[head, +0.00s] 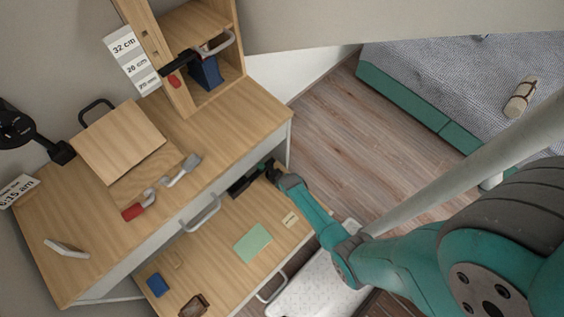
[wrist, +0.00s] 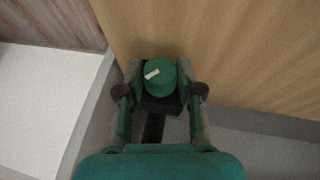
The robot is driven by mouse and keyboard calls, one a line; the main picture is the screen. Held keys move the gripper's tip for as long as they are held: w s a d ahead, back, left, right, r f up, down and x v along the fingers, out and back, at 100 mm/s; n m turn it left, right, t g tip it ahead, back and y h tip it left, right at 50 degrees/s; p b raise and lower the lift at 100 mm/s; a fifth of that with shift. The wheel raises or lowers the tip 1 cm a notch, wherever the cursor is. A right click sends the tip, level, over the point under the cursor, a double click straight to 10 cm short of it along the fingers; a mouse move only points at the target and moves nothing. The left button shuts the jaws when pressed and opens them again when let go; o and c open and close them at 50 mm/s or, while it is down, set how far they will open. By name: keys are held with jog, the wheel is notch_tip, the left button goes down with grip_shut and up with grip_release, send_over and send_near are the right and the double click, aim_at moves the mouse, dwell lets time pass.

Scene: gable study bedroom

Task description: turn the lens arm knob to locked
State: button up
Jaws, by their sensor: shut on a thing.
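The knob (wrist: 161,80) is a round green cap with a short white mark. In the wrist view the mark lies on its upper left part, nearly level and slightly raised at its right end. The knob sits on a black block (wrist: 160,104) close to a wooden surface. My gripper (wrist: 160,88) has one finger on each side of the knob and is shut on it. In the head view my gripper (head: 273,173) is at the right end of a black part (head: 244,184) by the desk edge, and the knob cannot be made out clearly. I see no locked marking.
The wooden desk (head: 235,122) carries a tilted board (head: 118,142), a red-handled tool (head: 139,207) and a shelf unit (head: 213,60). A lower wooden surface (head: 215,240) holds a green pad (head: 252,243) and small items. Open floor (head: 345,140) lies between desk and bed (head: 425,105).

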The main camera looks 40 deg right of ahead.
jog(key=shift+d, duration=0.1)
jog(key=y, duration=0.3)
jog(key=shift+d+m+y, duration=0.25)
jog(key=shift+m+y, duration=0.55)
jog(key=shift+y, duration=1.1)
jog(key=shift+f+y, duration=0.1)
jog(key=shift+y, duration=0.2)
jog(key=shift+s, duration=0.1)
jog(key=o, duration=1.2)
jog(key=shift+c, duration=0.2)
jog(key=shift+d, duration=0.1)
jog(key=v, duration=1.2)
